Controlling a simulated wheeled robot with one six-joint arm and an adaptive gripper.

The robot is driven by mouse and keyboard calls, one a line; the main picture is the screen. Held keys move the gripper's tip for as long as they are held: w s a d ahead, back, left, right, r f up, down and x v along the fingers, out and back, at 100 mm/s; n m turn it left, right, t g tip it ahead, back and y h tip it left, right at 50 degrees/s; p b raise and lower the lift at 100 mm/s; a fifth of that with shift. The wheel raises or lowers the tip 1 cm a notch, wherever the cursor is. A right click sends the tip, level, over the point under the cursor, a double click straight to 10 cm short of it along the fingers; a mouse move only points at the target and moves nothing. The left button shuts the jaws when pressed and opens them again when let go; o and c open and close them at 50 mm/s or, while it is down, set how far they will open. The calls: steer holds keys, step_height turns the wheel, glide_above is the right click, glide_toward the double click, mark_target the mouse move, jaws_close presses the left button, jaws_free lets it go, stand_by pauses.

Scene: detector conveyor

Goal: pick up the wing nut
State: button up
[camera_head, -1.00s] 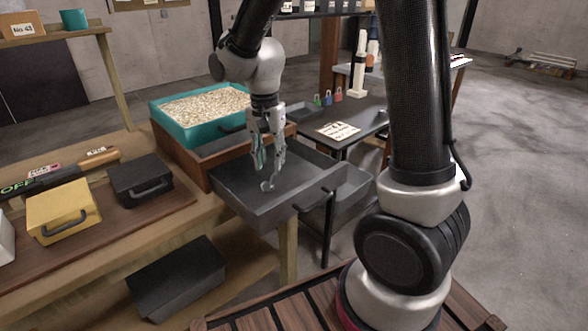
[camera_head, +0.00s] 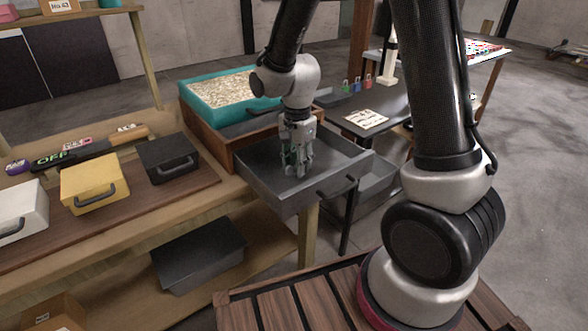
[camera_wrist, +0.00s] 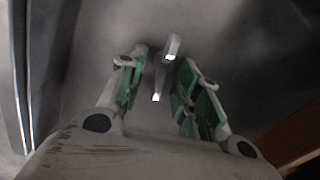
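The wing nut (camera_wrist: 162,70) is a small grey metal piece with bright highlights. In the wrist view it lies on the dark tray floor between my fingertips, with a visible gap to each finger. My gripper (camera_wrist: 161,68) is open around it, with green pads facing inward. In the head view, my gripper (camera_head: 298,168) points down inside the grey open tray (camera_head: 288,200), close to its floor. The wing nut cannot be made out there, as the fingers cover that spot.
A teal bin (camera_head: 200,114) of pale pellets stands behind the tray on a wooden box. Black (camera_head: 168,158), yellow (camera_head: 95,184) and white (camera_head: 20,212) handled boxes stand on the left bench. The tray walls surround my gripper. A dark table (camera_head: 390,118) stands behind right.

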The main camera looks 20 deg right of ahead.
steer(key=shift+c, duration=0.2)
jaws_close()
steer(key=shift+r, duration=0.2)
